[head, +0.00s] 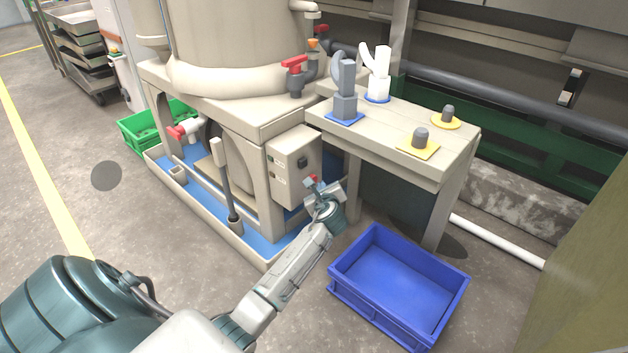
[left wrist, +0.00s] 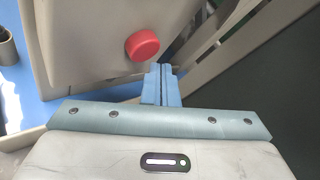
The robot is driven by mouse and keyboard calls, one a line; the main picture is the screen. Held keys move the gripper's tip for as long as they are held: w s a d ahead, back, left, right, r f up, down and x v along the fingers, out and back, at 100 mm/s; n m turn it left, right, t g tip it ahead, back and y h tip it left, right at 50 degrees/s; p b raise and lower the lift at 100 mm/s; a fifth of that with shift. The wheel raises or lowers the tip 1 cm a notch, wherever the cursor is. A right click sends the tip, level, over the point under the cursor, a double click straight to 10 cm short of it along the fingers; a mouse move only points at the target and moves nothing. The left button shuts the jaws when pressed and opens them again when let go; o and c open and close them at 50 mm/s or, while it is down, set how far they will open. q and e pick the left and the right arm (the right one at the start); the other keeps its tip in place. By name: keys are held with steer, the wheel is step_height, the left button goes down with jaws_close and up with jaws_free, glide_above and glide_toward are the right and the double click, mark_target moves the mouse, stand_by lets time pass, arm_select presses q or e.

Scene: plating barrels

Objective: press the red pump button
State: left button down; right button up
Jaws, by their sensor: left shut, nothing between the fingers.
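The red pump button (left wrist: 142,44) is a round red knob on the front of a beige control box (head: 290,165). In the left wrist view it sits just above and left of my left gripper's (left wrist: 162,72) blue fingertips, which are closed together and empty. A small gap seems to show between the fingertips and the button; I cannot tell whether they touch. In the head view my left gripper (head: 316,186) is at the lower right of the box, and a bit of the red button (head: 313,178) shows beside it. My right gripper is not in view.
A blue crate (head: 338,291) stands on the floor right of my left arm. A beige table (head: 405,150) with grey and white fixtures stands behind it. A beige tank (head: 235,45) rises behind the box. A green crate (head: 133,137) is at the left.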

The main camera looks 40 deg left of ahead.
arm_select(q)
steer(key=d+p, duration=0.1)
steer(key=d, duration=0.4)
steer(key=shift+s+p, duration=0.2)
steer(key=shift+p, duration=0.2)
steer(key=shift+f, duration=0.1)
stand_by(0.8)
